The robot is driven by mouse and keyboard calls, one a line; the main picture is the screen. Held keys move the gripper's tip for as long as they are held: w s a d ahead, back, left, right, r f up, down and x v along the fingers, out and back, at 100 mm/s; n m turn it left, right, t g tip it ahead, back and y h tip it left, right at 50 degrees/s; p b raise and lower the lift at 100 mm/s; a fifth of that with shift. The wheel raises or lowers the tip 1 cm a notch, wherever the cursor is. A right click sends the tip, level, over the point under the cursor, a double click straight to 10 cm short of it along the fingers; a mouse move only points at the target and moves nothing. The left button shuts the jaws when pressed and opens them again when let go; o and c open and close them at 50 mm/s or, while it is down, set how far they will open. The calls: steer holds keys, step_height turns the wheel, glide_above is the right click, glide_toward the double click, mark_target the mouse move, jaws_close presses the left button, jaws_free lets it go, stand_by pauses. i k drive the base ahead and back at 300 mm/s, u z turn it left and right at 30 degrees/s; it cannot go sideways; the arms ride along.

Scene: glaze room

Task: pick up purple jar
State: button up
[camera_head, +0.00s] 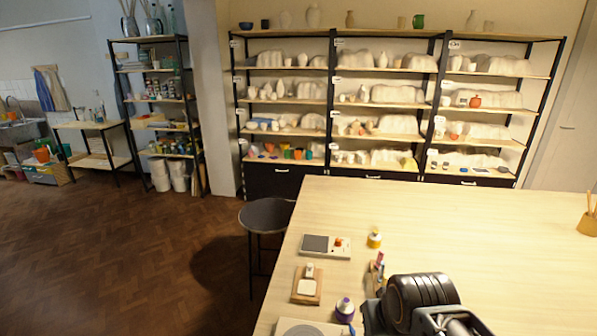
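The purple jar (345,310) is small, with a pale top, and stands upright on the light wooden table (470,235) near its front left edge. My dark arm end with my gripper (415,305) is at the bottom of the view, just right of the jar and apart from it in the picture. I cannot make out its fingertips, so I cannot tell whether it is open or shut. Nothing shows held in it.
A grey round disc (308,328) lies left of the jar. Behind are a wooden block with a white piece (306,285), a scale-like device (325,245), a yellow jar (374,238) and small upright tools (378,265). A stool (266,215) stands left; the table's right is mostly clear.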

mark_target(342, 318)
steer(key=u, duration=0.35)
steer(key=k, duration=0.45)
steer(key=u, duration=1.4)
steer(key=i, duration=0.6)
steer(key=z, duration=0.3)
